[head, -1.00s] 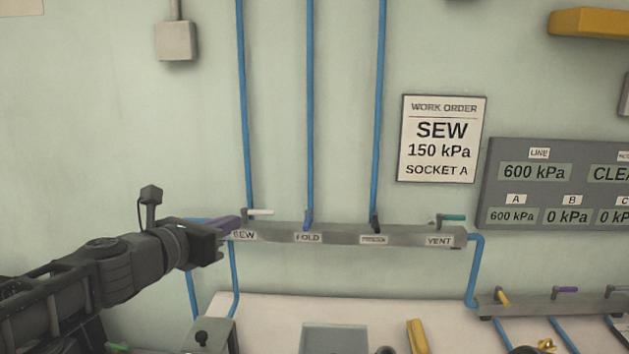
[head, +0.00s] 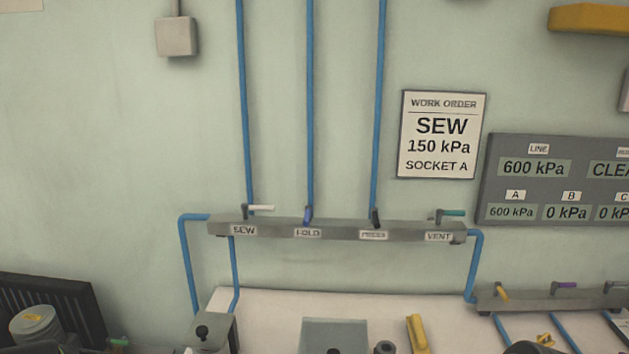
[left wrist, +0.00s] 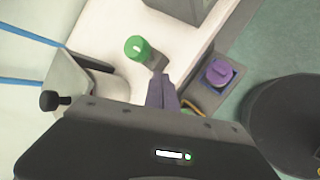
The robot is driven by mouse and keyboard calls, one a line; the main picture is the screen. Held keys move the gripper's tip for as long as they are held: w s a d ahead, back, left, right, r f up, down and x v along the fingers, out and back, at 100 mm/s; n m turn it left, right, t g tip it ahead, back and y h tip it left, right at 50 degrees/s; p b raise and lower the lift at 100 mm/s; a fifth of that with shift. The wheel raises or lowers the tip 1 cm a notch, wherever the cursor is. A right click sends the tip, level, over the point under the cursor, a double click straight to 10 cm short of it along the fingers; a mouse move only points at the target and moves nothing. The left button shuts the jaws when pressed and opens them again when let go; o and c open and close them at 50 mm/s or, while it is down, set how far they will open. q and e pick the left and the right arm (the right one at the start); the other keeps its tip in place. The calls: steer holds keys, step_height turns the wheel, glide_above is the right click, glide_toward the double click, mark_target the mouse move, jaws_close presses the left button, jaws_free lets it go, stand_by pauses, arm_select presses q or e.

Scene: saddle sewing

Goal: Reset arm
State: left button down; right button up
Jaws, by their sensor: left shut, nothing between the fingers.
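My left gripper (left wrist: 162,92) shows in the left wrist view with its purple fingers together and nothing between them. It hangs above the edge of the white bench, near a green round knob (left wrist: 138,48) and a purple knob (left wrist: 219,72), touching neither as far as I can tell. My left arm is out of the head view. My right gripper is in neither view. The valve manifold (head: 340,230) on the wall carries labels SEW, FOLD, PRESS and VENT. Its white SEW handle (head: 261,208) lies sideways, pointing right.
A work order sign (head: 441,135) reads SEW, 150 kPa, SOCKET A. The gauge panel (head: 555,215) shows line and A at 600 kPa, B at 0 kPa. The white bench (head: 270,305) holds a grey tray (head: 334,335) and a yellow object (head: 417,333). Blue pipes run up the wall.

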arm_select(q)
steer(key=s+d+f+m+g, duration=0.1)
steer(key=s+f+m+g, duration=0.3)
steer(key=s+f, duration=0.65)
steer(key=s+d+f+m+g, duration=0.25)
steer(key=s+f+m, duration=0.45)
steer(key=s, duration=0.4)
steer(key=s+d+f+m+g, duration=0.1)
steer(key=s+d+f+m, duration=0.2)
steer(key=s+f+m, duration=0.6)
steer(key=w+d+f+n+b, duration=0.1)
steer(key=w+d+f+b, duration=0.1)
steer(key=f+b, duration=0.4)
steer(key=d+t+b, duration=0.1)
steer(key=b, duration=0.3)
steer(key=shift+d+h, duration=0.15)
steer(key=shift+h, duration=0.25)
steer(key=shift+w, duration=0.1)
